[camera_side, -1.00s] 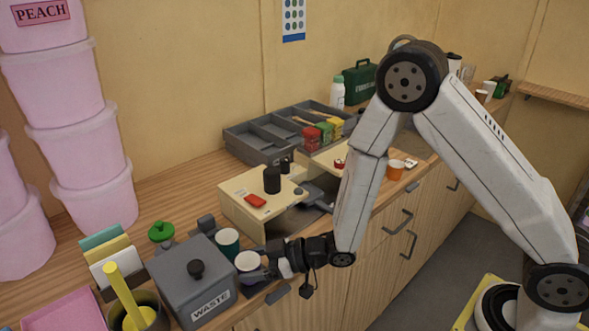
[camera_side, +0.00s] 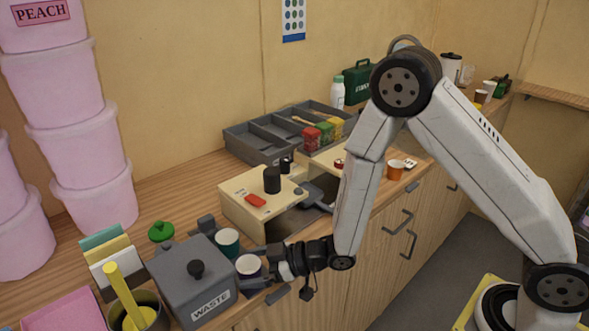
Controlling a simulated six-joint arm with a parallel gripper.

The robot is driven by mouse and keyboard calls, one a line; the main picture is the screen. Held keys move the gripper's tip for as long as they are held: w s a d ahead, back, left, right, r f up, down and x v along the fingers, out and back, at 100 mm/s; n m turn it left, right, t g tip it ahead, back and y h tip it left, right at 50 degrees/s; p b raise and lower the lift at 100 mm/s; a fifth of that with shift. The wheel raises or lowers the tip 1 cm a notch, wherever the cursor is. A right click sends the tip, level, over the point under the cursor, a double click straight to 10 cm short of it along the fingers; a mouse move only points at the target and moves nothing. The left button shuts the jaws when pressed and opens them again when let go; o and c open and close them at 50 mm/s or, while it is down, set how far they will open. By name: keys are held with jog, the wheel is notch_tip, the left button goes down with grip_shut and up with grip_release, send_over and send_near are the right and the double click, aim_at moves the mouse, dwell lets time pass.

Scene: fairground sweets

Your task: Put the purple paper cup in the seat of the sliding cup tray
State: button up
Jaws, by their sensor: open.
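The purple paper cup (camera_side: 249,269) is upright, with a pale inside, just right of the grey waste bin. My gripper (camera_side: 259,267) comes in from the right, its dark jaws open on either side of the cup. I cannot tell whether a jaw touches it. The cup's lower part and what it rests on are mostly hidden. A teal cup (camera_side: 228,242) stands close behind it. A dark grey tray-like part (camera_side: 317,197) shows at the cream box's right side. I cannot tell whether it is the sliding cup tray, and no seat shows clearly.
The waste bin (camera_side: 193,283) stands close left of the cups. The cream box (camera_side: 238,201) bears a black cylinder (camera_side: 272,180) and a red item (camera_side: 256,201). A grey divided organizer (camera_side: 257,144) stands behind. An orange cup (camera_side: 395,170) stands farther right, beyond my arm.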

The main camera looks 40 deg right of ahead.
jog(key=shift+s+d, duration=0.1)
jog(key=shift+v, duration=3.8)
